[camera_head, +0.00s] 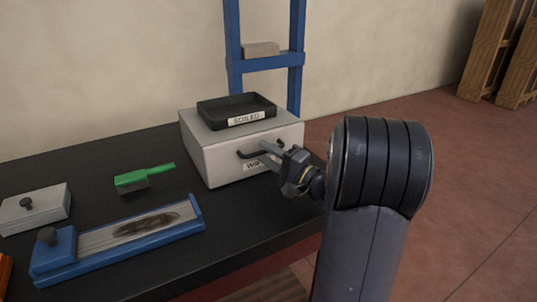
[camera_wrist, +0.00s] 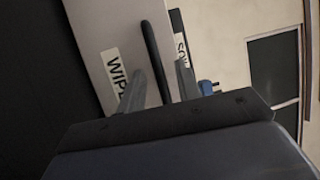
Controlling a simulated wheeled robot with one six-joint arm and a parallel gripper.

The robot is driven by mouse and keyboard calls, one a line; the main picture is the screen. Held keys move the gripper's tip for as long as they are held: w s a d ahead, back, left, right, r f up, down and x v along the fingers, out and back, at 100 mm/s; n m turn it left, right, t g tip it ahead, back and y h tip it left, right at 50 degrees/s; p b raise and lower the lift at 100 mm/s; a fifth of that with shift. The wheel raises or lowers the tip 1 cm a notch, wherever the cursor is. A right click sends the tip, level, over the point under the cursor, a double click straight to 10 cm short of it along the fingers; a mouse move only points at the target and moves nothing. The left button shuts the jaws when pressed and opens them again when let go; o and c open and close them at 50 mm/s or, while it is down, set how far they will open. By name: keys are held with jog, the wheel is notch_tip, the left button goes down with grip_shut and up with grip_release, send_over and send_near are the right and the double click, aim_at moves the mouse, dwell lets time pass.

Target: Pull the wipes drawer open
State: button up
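The wipes drawer (camera_head: 225,168) is the front of a light grey box on the black table, with a black bar handle (camera_head: 247,154) and a partly hidden "WIPES" label. Its front looks flush with the box. My gripper (camera_head: 273,156) is at the right part of the handle in the head view. In the wrist view, the two fingers of my gripper (camera_wrist: 160,77) are spread apart, and the handle (camera_wrist: 152,52) runs between them with gaps on both sides. The label (camera_wrist: 115,72) lies beside the left finger. Part of the drawer front is hidden behind my gripper.
A black tray (camera_head: 215,112) labelled "SOILED" sits on top of the box. A green brush (camera_head: 145,177), a blue-framed fixture (camera_head: 120,240) and a small grey block with a knob (camera_head: 35,210) lie to the left. A blue rack (camera_head: 265,62) stands behind. Floor (camera_head: 470,190) is clear at right.

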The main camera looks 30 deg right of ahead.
grip_shut()
dwell(0.5)
